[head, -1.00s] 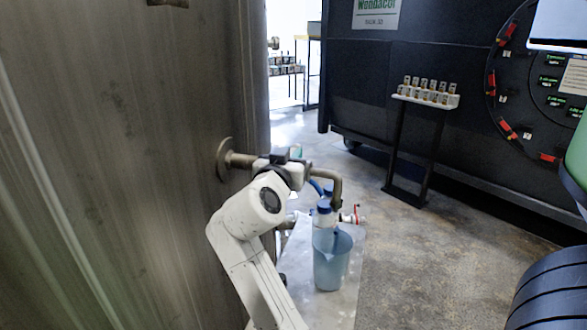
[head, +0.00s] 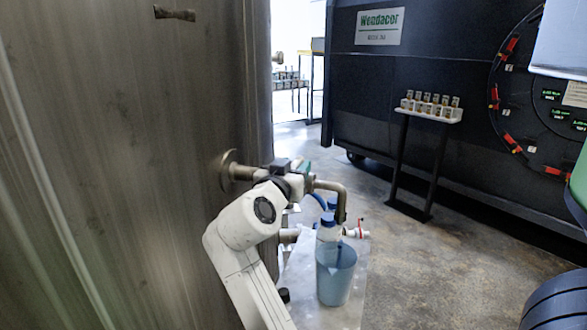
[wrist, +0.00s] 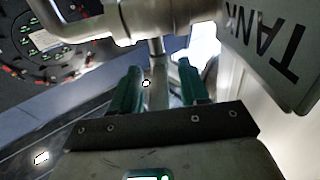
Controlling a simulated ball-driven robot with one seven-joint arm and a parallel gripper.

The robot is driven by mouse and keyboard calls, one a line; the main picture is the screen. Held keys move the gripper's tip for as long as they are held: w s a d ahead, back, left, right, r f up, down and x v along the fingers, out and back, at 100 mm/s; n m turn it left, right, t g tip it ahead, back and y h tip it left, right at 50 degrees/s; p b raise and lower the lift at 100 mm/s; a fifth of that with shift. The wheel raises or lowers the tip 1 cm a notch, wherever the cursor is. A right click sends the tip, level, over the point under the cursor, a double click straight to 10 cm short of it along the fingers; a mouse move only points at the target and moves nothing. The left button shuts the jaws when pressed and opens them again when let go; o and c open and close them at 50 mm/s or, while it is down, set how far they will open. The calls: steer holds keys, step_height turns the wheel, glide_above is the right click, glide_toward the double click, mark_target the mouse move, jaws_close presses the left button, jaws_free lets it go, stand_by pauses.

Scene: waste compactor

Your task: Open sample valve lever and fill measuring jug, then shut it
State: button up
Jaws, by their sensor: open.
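A bent metal sample pipe (head: 325,186) comes out of the tank wall from a round flange (head: 231,170), and its end points down. The blue translucent measuring jug (head: 336,280) stands upright below and near the spout; its contents cannot be made out. My gripper (wrist: 159,70) is open in the wrist view. Its two green fingers stand on either side of a narrow metal lever (wrist: 158,88) below the pipe, with gaps beside it. In the head view my wrist hides most of the valve.
A bottle with a blue cap (head: 327,230) stands behind the jug, beside a small tap with a red part (head: 357,232). A metal plate (head: 350,308) lies under the jug. A sample rack (head: 430,113) stands farther back on open floor.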

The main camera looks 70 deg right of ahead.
steer(key=a+b, duration=0.1)
steer(key=a, duration=0.9)
steer(key=shift+s+a, duration=0.25)
steer(key=shift+a, duration=0.15)
stand_by(0.6)
